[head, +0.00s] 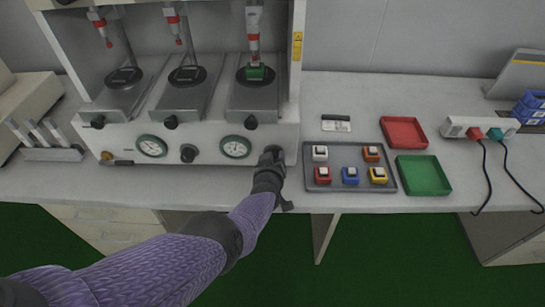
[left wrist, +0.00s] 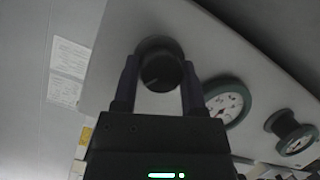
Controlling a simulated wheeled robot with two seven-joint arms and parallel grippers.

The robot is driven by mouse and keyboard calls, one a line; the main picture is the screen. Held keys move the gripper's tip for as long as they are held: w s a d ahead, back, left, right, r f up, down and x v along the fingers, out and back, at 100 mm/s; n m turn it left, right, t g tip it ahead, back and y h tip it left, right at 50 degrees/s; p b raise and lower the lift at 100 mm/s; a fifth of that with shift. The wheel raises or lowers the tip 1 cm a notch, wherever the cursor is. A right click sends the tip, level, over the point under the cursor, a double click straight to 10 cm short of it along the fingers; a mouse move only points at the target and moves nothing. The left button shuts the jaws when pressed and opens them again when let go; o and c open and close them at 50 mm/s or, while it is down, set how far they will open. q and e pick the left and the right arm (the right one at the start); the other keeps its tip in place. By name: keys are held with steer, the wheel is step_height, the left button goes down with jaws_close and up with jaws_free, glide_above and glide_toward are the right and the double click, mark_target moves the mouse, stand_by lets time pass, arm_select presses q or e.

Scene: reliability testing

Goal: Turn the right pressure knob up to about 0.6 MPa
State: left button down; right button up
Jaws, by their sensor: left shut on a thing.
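The right pressure knob (head: 273,150) is a black round knob at the lower right of the white machine's front panel. My left gripper (head: 270,162) is at this knob, partly covering it. In the left wrist view the knob (left wrist: 160,66) sits between the two fingers of the left gripper (left wrist: 160,78), which is shut on its sides. The right gauge (head: 236,147), with a green rim and white face, is just left of the knob; it also shows in the left wrist view (left wrist: 226,104). Its reading is too small to tell. My right gripper is not in view.
The left knob (head: 188,153) and left gauge (head: 152,146) are farther left on the panel. A grey tray (head: 346,187) with several coloured buttons lies close to the right, beside red (head: 404,132) and green (head: 422,175) trays. A power strip (head: 470,126) stands farther right.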

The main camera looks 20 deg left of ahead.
arm_select(q)
steer(key=shift+m+y, duration=0.3)
steer(key=shift+m, duration=0.2)
stand_by(0.4)
steer(key=shift+c, duration=0.7)
jaws_free()
steer(key=p+v, duration=0.9)
steer(key=v, duration=0.1)
steer(key=shift+w+d+p, duration=0.15)
steer(key=shift+p, duration=0.25)
